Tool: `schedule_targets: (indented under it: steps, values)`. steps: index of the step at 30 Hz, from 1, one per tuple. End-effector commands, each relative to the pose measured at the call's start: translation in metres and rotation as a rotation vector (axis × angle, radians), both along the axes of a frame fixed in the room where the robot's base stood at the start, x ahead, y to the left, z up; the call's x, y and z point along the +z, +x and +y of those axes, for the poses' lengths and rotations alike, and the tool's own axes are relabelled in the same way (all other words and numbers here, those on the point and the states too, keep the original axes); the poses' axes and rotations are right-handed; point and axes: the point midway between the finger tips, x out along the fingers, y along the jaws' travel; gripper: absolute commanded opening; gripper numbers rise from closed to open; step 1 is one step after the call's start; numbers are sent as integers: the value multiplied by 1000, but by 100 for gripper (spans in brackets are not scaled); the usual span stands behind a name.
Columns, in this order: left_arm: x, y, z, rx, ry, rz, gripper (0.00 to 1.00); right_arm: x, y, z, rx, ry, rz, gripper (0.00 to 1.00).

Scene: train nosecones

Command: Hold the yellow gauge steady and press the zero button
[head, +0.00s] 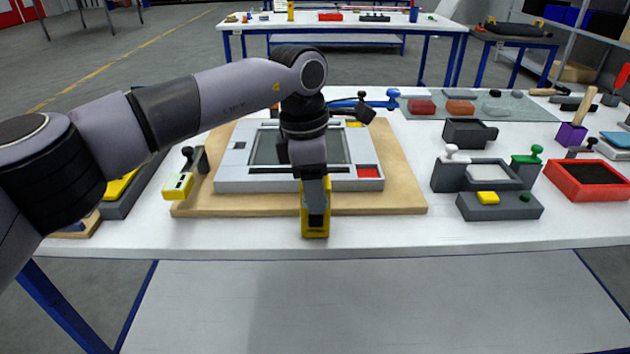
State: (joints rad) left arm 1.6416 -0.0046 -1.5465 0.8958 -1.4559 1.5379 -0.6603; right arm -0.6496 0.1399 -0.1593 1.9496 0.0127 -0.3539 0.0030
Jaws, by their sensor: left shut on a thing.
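The yellow gauge (316,233) is a small upright yellow block near the table's front edge, at the front of the wooden board. My left gripper (316,205) points down and is shut on it, covering much of its upper part. I cannot tell whether the gauge touches the table. Its zero button cannot be made out. My right gripper is not in view.
A grey frame with a dark panel and a red patch (368,171) lies on the wooden board (400,195) behind the gauge. A small yellow block (178,186) sits at the board's left. Grey fixtures (500,206) and a red tray (560,178) stand right. The front table strip right of the gauge is clear.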

Motion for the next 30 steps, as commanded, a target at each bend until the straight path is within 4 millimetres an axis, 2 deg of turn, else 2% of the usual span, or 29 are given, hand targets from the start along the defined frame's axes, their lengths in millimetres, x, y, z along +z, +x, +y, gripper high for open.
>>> schedule_targets:
  steps: [30]
  values:
    - [-7,0,0,0,0,-1,9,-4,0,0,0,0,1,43]
